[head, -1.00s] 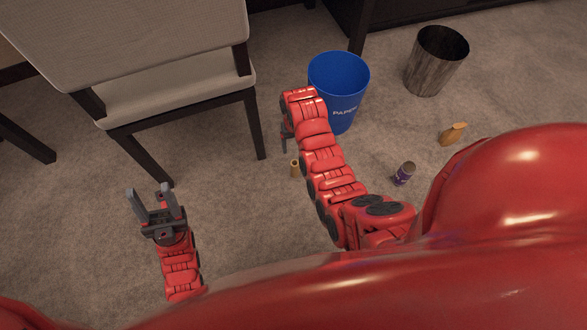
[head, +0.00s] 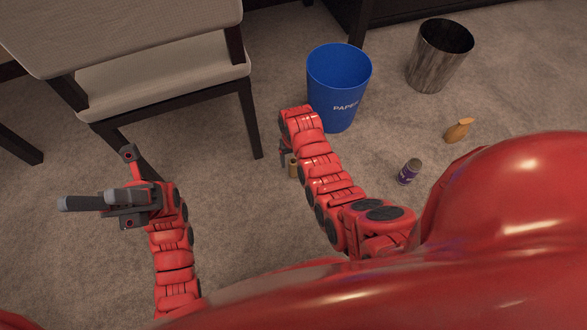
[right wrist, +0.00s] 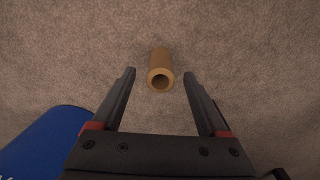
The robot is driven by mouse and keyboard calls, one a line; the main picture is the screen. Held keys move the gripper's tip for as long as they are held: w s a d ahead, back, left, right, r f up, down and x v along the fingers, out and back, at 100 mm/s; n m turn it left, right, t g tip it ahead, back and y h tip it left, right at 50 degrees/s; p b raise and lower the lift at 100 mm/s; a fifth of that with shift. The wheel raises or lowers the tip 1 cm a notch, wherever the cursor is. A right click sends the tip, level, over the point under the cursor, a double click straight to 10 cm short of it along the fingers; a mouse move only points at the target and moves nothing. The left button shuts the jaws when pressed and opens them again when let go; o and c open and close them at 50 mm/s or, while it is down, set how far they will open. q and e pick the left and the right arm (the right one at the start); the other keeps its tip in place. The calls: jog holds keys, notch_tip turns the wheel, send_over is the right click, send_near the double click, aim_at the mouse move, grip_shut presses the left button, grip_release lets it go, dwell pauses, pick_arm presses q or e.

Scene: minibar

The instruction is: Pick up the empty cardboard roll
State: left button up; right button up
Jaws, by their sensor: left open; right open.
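The empty cardboard roll is a small tan tube. In the right wrist view the cardboard roll (right wrist: 160,70) lies or stands on the carpet, just beyond and centred between the open fingers of my right gripper (right wrist: 160,85), with its hollow end facing the camera. In the head view the roll (head: 294,167) is partly hidden by my right arm, and my right gripper (head: 284,156) is right beside it, mostly hidden too. My left gripper (head: 85,202) is open and empty, above the carpet at the left, far from the roll.
A blue paper bin (head: 338,85) stands just beyond my right gripper, also at lower left in the right wrist view (right wrist: 45,145). A dark bin (head: 440,55), a purple can (head: 409,171) and an orange-tan bottle (head: 459,130) are to the right. A chair (head: 160,85) stands at left.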

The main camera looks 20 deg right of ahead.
notch_tip(320, 180, down, 3)
jog(key=shift+r+b, duration=0.2)
jog(key=shift+b, duration=0.55)
pick_arm(q)
jog(key=s+a+r+m+t+y, duration=0.3)
jog(key=s+m+t+y, duration=0.3)
jog(key=y, duration=0.5)
jog(key=s+a+m, duration=0.1)
jog(key=m, duration=0.1)
jog(key=shift+a+r+m+t, duration=0.2)
jog(key=shift+r+m+t, duration=0.1)
jog(key=shift+t, duration=0.1)
pick_arm(e)
jog(key=shift+c, duration=0.4)
grip_shut()
